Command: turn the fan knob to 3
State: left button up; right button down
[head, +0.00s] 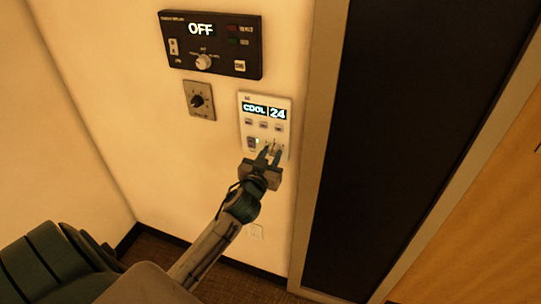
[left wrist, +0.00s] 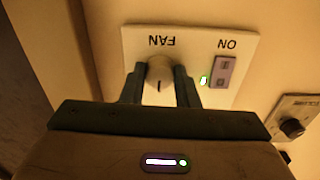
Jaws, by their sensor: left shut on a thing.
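The white control panel (head: 284,109) on the wall reads "COOL" and "24" on its display. Its pale round fan knob (left wrist: 159,70) shows in the left wrist view beside the upside-down "FAN" label. A short dark mark shows on the knob, toward the lower side of that picture. My left gripper (head: 269,150) is at the lower part of the panel, and in the left wrist view its fingers (left wrist: 160,86) are shut on the knob from both sides. The fingers hide the knob's sides and any numbers around it. My right gripper is not in view.
A purple-grey rocker switch (left wrist: 223,72) marked "ON" and a lit green lamp (left wrist: 204,80) sit beside the knob. A black panel (head: 220,42) reading "OFF" is above left. A grey dial plate (head: 207,112) is left. A door frame (head: 318,130) stands right.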

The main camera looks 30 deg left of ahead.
pick_arm(q)
jog(key=m+p, duration=0.1)
jog(key=m, duration=0.1)
jog(key=shift+r+m, duration=0.1)
jog(key=shift+m, duration=0.3)
jog(key=m+p, duration=0.1)
jog(key=m, duration=0.2)
jog(key=shift+m, duration=0.3)
jog(key=m+p, duration=0.1)
jog(key=m, duration=0.2)
jog(key=shift+a+p, duration=0.1)
jog(key=shift+p, duration=0.3)
jog(key=shift+m+p, duration=0.35)
jog(key=shift+m, duration=0.65)
jog(key=o, duration=1)
jog(key=shift+c, duration=0.2)
